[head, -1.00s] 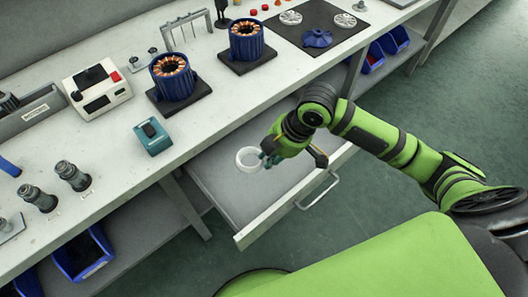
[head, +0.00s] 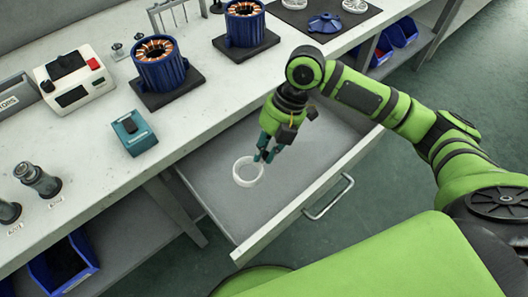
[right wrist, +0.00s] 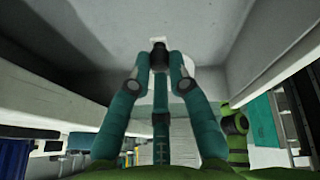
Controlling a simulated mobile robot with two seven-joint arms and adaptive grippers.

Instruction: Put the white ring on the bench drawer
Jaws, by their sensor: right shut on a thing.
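The bench drawer (head: 205,189) is pulled out from under the bench, its grey floor showing. The white ring (head: 238,174) is inside the drawer's outline, toward its left part. My right gripper (head: 264,157) points down into the drawer and is shut on the ring's rim on its right side. I cannot tell whether the ring touches the drawer floor. In the right wrist view the fingers (right wrist: 160,60) come together and hide most of the ring. My left gripper is not in view.
The white bench top (head: 205,125) lies beside the drawer, with a teal box (head: 130,133), blue-cased stators (head: 160,70) and a white control box (head: 75,80) on it. The drawer's front with its handle (head: 330,197) faces me. The drawer floor around the ring is bare.

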